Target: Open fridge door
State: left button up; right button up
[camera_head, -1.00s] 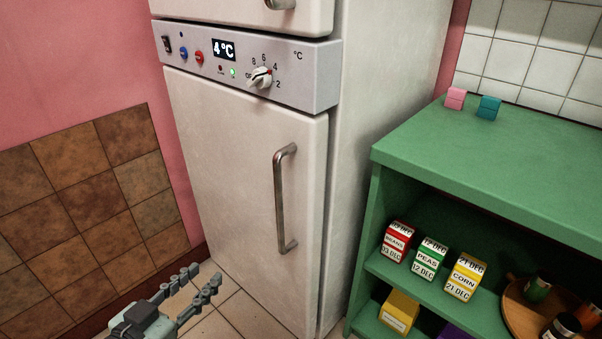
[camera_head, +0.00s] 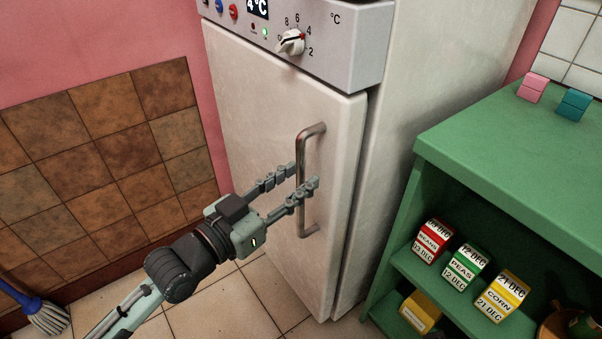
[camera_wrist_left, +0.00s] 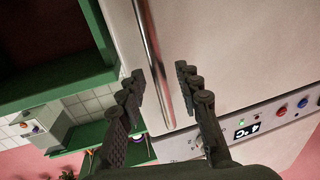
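The white fridge door (camera_head: 265,115) is closed below the control panel. Its upright metal bar handle (camera_head: 303,150) is near the door's right edge. My left gripper (camera_head: 304,177) is open at the handle's middle, one finger on each side of the bar. In the left wrist view, the handle (camera_wrist_left: 152,45) runs between the spread fingertips of the left gripper (camera_wrist_left: 161,73), with a gap showing on both sides. I cannot tell how far the fingers reach past the bar. My right gripper is not in view.
The control panel (camera_head: 345,45) with a dial is above the door. A green shelf unit (camera_head: 500,150) with several labelled boxes stands close on the right. Tiled floor (camera_head: 225,305) is clear before the fridge.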

pick_arm(q)
jog(key=shift+w+d, duration=0.5)
jog(key=shift+w, duration=0.05)
grip_shut()
